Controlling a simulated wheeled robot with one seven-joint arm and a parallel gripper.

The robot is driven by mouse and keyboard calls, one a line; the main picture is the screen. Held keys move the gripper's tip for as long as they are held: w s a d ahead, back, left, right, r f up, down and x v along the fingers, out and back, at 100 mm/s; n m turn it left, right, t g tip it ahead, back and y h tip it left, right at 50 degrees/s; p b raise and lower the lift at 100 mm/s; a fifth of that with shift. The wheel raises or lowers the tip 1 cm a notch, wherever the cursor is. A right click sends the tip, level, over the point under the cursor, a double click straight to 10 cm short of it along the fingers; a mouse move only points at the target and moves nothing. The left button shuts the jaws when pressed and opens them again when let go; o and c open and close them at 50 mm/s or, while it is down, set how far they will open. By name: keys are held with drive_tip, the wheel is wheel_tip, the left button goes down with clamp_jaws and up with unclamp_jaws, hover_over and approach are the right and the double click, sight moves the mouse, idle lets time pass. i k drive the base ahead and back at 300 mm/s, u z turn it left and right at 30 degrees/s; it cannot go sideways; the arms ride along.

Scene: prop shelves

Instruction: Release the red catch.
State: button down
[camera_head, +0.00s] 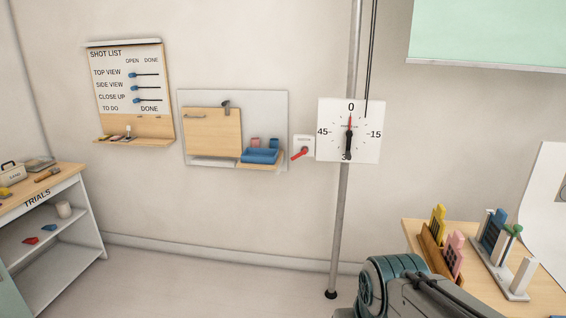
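A red lever (299,154), the only red catch-like part I can make out, sits on a small white plate (304,140) on the wall, slanting down to the left. Small lettering on the plate is too small to read. To its left is a pale wall panel (260,98) with a wooden door (212,133) and a dark grey hooked piece (226,106) at the door's upper right. My arm shows at the bottom right, well below and right of the lever. My gripper is outside the view.
A white dial (362,145) hangs right of the lever in front of a grey floor pole (340,230). A wooden table (540,292) with coloured blocks stands at right. A shelf unit (90,225) stands at left. The floor between is clear.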

sight(304, 150)
drive_tip(key=i, duration=1.4)
drive_tip(key=z, duration=0.75)
drive_tip(key=i, duration=0.55)
drive_tip(key=u, duration=1.5)
